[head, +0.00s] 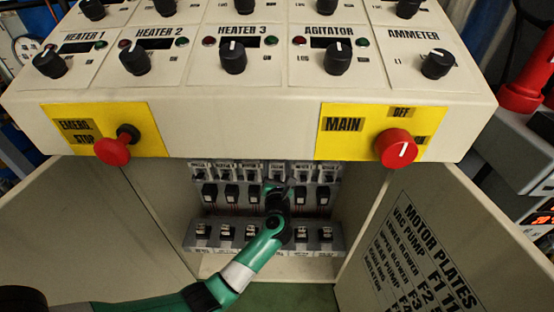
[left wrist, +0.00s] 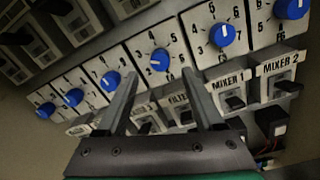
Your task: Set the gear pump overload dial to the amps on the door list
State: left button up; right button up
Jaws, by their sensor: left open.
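My left gripper (head: 277,190) reaches into the open cabinet below the panel, in front of the breaker rows. In the left wrist view its two fingers (left wrist: 161,76) are spread apart with nothing between them. A row of blue overload dials with numbered white plates runs across that view; one blue dial (left wrist: 160,60) appears just beyond the fingertips. Whether they touch it I cannot tell. No readable label marks the gear pump dial. The MOTOR PLATES list (head: 425,245) is on the right door; it includes gear pump, but its amps are cut off. My right gripper is out of view.
The console overhangs the cabinet, with a red emergency stop (head: 112,151) and a red main switch (head: 396,148) on its front. The left door (head: 95,225) and right door (head: 455,235) stand open on either side. Breakers labelled MIXER 1 (left wrist: 228,88) and MIXER 2 (left wrist: 281,72) sit below the dials.

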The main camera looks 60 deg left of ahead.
pick_arm(q)
jog(key=b+x, duration=0.1)
jog(key=x, duration=0.4)
jog(key=shift+b, duration=0.4)
grip_shut()
